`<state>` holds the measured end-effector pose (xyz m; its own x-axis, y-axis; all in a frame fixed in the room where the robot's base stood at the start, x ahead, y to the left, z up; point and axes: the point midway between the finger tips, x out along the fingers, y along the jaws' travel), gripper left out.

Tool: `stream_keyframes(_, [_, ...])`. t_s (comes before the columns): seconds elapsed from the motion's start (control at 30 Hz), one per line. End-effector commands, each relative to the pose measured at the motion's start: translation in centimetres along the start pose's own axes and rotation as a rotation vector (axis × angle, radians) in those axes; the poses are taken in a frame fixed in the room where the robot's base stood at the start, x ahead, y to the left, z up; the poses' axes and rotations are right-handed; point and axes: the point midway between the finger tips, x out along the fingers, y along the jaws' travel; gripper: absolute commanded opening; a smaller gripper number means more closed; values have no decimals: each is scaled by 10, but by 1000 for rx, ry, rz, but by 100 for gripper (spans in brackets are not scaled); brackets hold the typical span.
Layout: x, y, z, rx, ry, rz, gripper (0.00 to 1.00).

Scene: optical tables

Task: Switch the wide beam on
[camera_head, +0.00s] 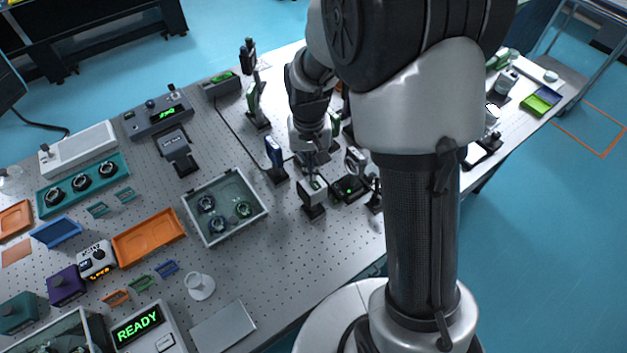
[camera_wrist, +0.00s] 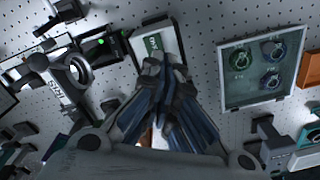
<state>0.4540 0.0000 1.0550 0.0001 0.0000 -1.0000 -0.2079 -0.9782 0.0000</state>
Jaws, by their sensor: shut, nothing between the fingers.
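My gripper (camera_head: 311,160) points down over the table, and its fingers are shut and empty. In the wrist view its fingertips (camera_wrist: 165,70) overlap the near end of a white-topped box (camera_wrist: 172,40) with a green label, whose lettering is too small to read surely. I cannot tell whether the fingertips touch it. This box (camera_head: 313,191) also shows just below my gripper in the head view. Beside it is a black box (camera_head: 350,189) with a lit green spot, which shows left of the white-topped box in the wrist view (camera_wrist: 100,47). No beam is clearly visible.
A glass-lidded case (camera_head: 222,219) with several round mounts stands left of my gripper. Upright optics, including a blue-faced one (camera_head: 274,152) and a ring mount (camera_wrist: 72,70), crowd the area. A display (camera_head: 140,326) reads READY. Bare perforated tabletop (camera_head: 285,262) lies in front.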

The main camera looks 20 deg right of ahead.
Motion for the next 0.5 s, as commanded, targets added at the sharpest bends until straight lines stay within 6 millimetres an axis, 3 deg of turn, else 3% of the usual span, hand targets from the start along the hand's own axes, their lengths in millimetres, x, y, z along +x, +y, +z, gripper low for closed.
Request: stream_keyframes(0.5, [8, 0, 0, 0, -1, 0, 0])
